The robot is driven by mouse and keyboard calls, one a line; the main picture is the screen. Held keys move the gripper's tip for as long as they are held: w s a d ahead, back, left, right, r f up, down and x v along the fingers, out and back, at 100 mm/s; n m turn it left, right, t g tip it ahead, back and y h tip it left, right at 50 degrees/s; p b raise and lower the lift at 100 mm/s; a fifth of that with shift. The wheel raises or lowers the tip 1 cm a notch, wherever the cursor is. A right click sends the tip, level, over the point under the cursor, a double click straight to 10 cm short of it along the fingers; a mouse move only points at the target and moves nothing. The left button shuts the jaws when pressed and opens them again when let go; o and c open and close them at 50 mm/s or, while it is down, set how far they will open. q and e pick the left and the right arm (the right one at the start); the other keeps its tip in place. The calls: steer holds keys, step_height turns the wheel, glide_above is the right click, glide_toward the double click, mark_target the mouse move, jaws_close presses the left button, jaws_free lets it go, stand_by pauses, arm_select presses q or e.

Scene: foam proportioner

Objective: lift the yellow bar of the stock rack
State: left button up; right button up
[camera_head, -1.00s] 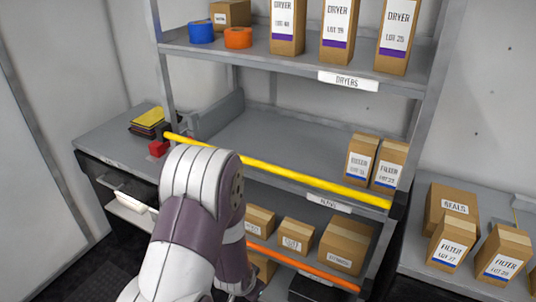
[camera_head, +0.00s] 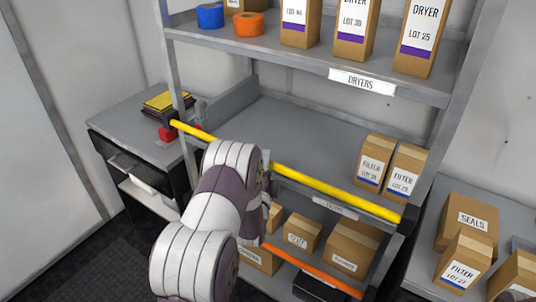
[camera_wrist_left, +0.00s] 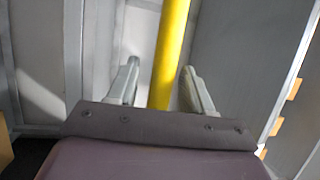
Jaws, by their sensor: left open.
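The yellow bar (camera_head: 335,191) runs across the front of the stock rack's middle shelf (camera_head: 290,134), sloping down to the right in the head view. My left gripper (camera_head: 266,162) is at the bar, mostly hidden behind my arm. In the left wrist view, the gripper (camera_wrist_left: 160,68) is open, with the yellow bar (camera_wrist_left: 171,45) passing between its two fingers. I cannot tell whether either finger touches it. My right gripper is not in view.
Two filter boxes (camera_head: 372,160) stand on the middle shelf near the bar's right end. An orange bar (camera_head: 312,270) and several cartons (camera_head: 303,232) are below. Dryer boxes (camera_head: 352,28) stand above. A side bench (camera_head: 140,115) is at left.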

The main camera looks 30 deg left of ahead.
arm_select(q)
steer(key=shift+w+a+r, duration=0.35)
steer(key=shift+w+a, duration=0.05)
steer(key=shift+w, duration=0.25)
steer(key=shift+w+f, duration=0.1)
steer(key=shift+w, duration=0.3)
steer(key=shift+s, duration=0.1)
jaws_close()
step_height(320, 180, up, 20)
steer(key=p, duration=0.7)
steer(key=shift+f+p, duration=0.15)
steer(key=shift+p, duration=0.2)
jaws_free()
steer(key=shift+f, duration=0.1)
